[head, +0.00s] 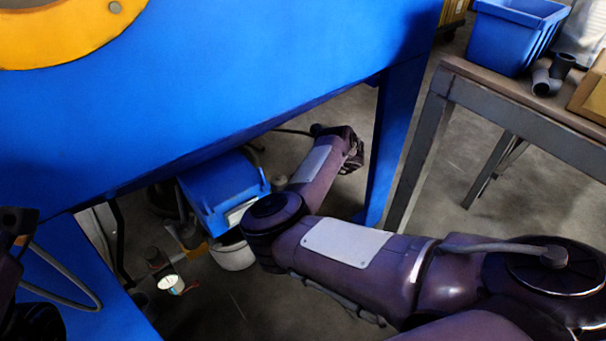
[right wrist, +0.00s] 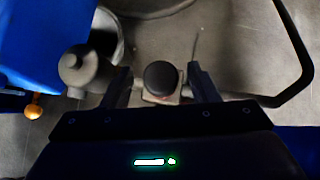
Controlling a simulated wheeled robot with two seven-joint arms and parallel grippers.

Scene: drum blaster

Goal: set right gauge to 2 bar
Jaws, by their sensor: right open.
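In the right wrist view, a round black knob (right wrist: 160,78) on a pale fitting sits between the two fingers of my right gripper (right wrist: 160,88). The fingers are apart, one on each side, with a gap to the knob. No gauge face or reading shows there. In the head view, my right gripper (head: 352,158) is small and dark, below the blue cabinet (head: 250,70). A small white round face (head: 171,284), possibly a gauge, shows at lower left; its reading is too small to tell. Dark parts at the left edge may be my left arm; its finger state is unclear.
A grey cylindrical fitting (right wrist: 82,68) stands left of the knob, with an orange ball (right wrist: 33,111) farther left. A dark bent tube (right wrist: 300,65) curves along the right. A blue cabinet leg (head: 392,150) and a workbench (head: 520,115) stand to the right.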

